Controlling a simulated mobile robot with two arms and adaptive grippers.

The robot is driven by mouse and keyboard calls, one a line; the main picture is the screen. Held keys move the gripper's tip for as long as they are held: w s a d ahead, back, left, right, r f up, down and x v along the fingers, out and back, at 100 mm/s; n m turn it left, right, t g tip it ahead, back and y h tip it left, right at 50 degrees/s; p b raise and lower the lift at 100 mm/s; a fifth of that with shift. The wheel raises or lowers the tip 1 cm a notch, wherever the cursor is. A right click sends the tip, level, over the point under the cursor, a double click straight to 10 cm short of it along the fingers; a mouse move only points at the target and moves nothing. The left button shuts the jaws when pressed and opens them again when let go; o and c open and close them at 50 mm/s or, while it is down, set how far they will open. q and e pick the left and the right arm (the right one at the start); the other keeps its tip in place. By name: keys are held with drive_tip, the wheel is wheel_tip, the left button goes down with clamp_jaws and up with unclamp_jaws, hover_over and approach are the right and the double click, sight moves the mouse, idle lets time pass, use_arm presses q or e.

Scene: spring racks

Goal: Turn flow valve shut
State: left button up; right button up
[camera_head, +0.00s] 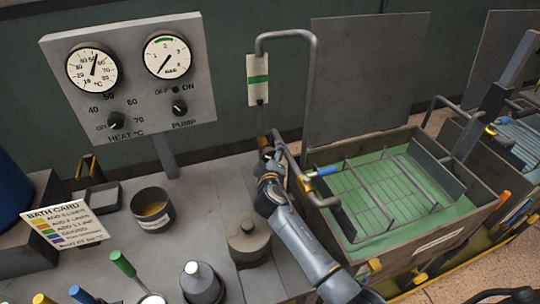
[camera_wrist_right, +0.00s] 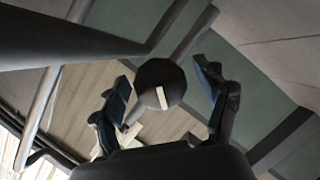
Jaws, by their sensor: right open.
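In the right wrist view, a round black knob (camera_wrist_right: 172,72) with a pale pointer line sits between the fingers of my right gripper (camera_wrist_right: 166,98). The fingers are spread on either side, with a visible gap to the knob. The knob looks like the flow valve. In the head view my right gripper (camera_head: 268,164) reaches up to the pipework beside the green bath; the knob there is mostly hidden by it. My left gripper is not in view.
A curved grey pipe (camera_head: 313,85) rises beside the gripper. The bath tank (camera_head: 345,258) with a wire rack stands right. A lidded pot (camera_head: 248,240), a cup (camera_head: 153,210) and a gauge panel (camera_head: 135,108) are left.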

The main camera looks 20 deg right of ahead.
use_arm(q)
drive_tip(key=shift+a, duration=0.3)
use_arm(e)
drive_tip(key=shift+c, duration=0.2)
drive_tip(key=c, duration=1.1)
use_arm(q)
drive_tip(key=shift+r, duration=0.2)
use_arm(e)
drive_tip(key=shift+m, duration=0.3)
drive_tip(key=shift+r+m+g+y+p, duration=0.1)
drive_tip(key=shift+m+g+y+p, duration=0.2)
drive_tip(key=shift+m+y+p, duration=0.35)
drive_tip(key=m+y+p, duration=0.1)
drive_tip(key=m+p, duration=0.2)
drive_tip(key=shift+y, duration=0.35)
drive_tip(key=shift+m+y+p, duration=0.5)
drive_tip(key=shift+m+p, duration=0.15)
drive_tip(key=shift+p, duration=0.1)
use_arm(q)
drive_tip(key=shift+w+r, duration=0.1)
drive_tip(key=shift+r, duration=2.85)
use_arm(e)
drive_tip(key=shift+m+g+y, duration=0.3)
drive_tip(key=shift+m, duration=0.2)
